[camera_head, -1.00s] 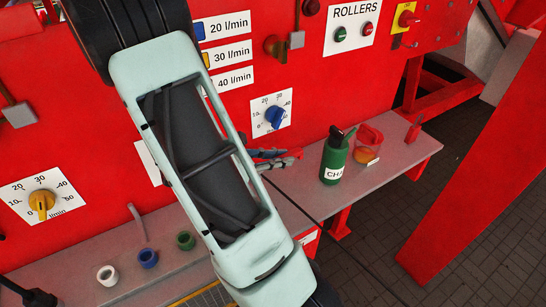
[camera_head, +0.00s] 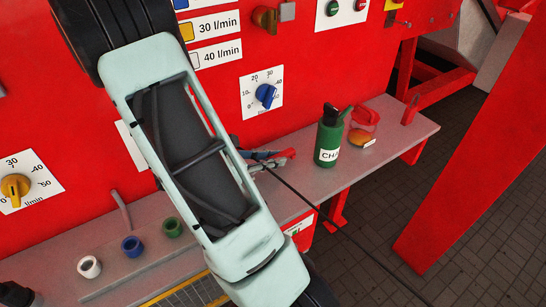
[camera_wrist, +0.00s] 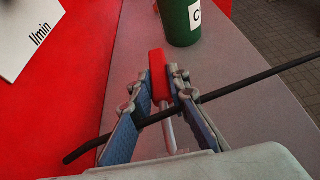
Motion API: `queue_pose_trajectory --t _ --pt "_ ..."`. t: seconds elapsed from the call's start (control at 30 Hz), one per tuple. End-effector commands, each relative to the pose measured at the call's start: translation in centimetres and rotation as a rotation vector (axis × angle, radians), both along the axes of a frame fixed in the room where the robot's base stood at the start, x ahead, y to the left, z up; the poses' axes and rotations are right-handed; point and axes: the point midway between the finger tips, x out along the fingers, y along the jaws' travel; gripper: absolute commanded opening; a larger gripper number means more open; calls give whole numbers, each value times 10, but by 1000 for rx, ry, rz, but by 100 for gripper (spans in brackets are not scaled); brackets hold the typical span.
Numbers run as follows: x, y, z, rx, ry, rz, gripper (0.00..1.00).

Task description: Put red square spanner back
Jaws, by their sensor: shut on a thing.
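My gripper (camera_wrist: 164,98) has its two fingers closed in around a red block-shaped piece (camera_wrist: 158,72) with a thin grey shaft (camera_wrist: 168,130), which I take as the red square spanner. The red piece points away between the fingertips, and the shaft runs back towards the palm. A long black rod (camera_wrist: 245,85) crosses the fingers slantwise. I cannot tell whether it is joined to the spanner. In the head view my gripper (camera_head: 278,158) is over the grey bench, left of the green bottle, partly hidden by my arm. The rod (camera_head: 335,222) runs to the lower right.
The green bottle (camera_head: 328,140) stands close by on the bench (camera_head: 345,178), with a red-lidded container (camera_head: 363,128) behind it. White (camera_head: 89,267), blue (camera_head: 132,246) and green (camera_head: 172,227) ring-shaped pieces are at the left. A red panel with dials backs the bench.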

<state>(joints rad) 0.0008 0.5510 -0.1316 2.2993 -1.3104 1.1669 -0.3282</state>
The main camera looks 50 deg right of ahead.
Motion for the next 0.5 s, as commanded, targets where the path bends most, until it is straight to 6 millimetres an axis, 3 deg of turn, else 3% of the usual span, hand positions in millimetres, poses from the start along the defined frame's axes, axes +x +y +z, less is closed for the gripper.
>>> queue_pose_trajectory --t 0.5 --pt "0 0 -5 -1 0 0 0"
